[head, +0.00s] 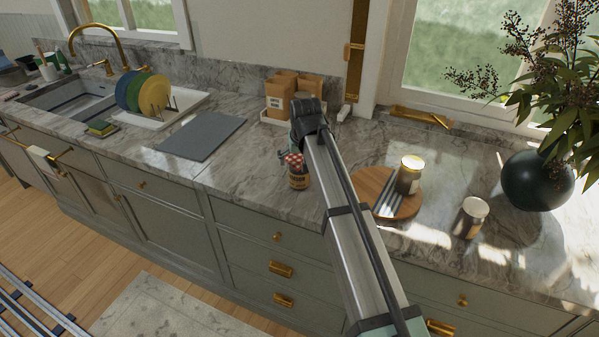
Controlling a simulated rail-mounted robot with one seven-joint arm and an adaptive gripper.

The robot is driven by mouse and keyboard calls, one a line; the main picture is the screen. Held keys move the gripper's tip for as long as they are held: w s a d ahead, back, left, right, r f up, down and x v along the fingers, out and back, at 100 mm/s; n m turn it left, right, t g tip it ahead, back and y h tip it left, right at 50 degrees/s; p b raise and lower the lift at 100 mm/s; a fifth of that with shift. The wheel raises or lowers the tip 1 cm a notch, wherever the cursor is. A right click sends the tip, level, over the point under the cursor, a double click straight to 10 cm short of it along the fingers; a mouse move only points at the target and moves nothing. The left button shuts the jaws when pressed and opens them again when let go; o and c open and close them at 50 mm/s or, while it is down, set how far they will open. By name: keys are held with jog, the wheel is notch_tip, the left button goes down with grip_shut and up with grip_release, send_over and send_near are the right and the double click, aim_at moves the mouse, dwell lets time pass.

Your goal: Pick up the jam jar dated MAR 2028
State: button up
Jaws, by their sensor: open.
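A jar with a red-and-white checked lid (298,182) stands upright on the marble counter near its front edge. My gripper (292,156) is open at this jar's lid, with a dark finger showing at the lid's left. My arm hides much of the gripper, so I cannot tell whether it touches the jar. A dark jar with a light top (409,178) stands on a round wooden board (372,184) to the right. A similar light-topped container (471,218) stands on the counter further right. The labels and dates are too small to read.
A grey board (202,136) lies to the left, beside a rack with coloured plates (153,97) and the sink. Brown paper bags (281,92) stand at the back. A dark vase with branches (538,181) stands at the right. The counter between grey board and jar is clear.

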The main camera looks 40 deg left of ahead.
jog(key=shift+p+x, duration=1.1)
jog(key=shift+x, duration=1.45)
jog(key=shift+w+d, duration=0.1)
jog(key=shift+c, duration=0.4)
jog(key=c, duration=1.6)
